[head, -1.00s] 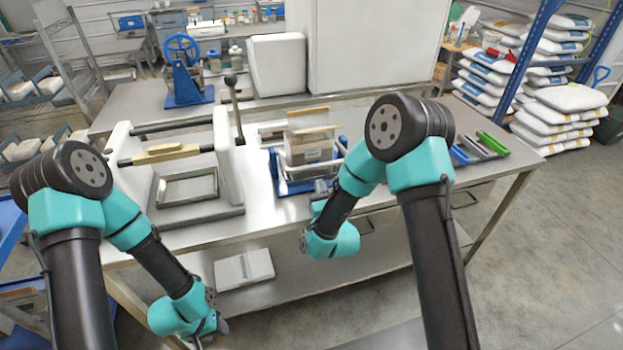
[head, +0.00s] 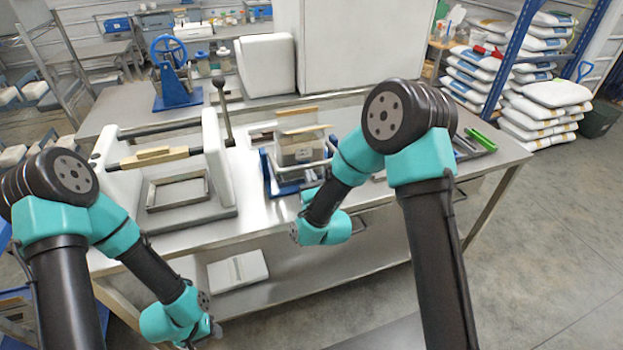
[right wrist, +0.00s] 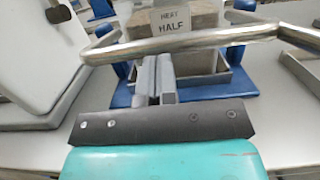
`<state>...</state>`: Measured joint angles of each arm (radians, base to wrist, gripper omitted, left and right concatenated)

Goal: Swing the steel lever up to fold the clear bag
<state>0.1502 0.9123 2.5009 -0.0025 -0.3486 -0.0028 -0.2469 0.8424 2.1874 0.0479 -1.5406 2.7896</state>
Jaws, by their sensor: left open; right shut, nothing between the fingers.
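The steel lever (right wrist: 230,36) is a shiny round bar crossing the right wrist view in front of the bag. The clear bag (head: 298,152) holds a brown block and stands in a blue frame (head: 268,175) on the bench. It also shows in the right wrist view (right wrist: 190,30) with a label reading "HEAT HALF". My right gripper (right wrist: 156,75) is shut and empty, its fingertips close to the bar; whether they touch it I cannot tell. In the head view its fingers are mostly hidden by my wrist. My left gripper (head: 210,335) is open and empty, low in front of the bench.
Left of the frame stands a white press (head: 215,160) with an upright black-knobbed handle (head: 222,105) and a metal tray (head: 178,190). Green-handled tools (head: 481,139) lie on the right. A white box (head: 238,270) sits on the lower shelf.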

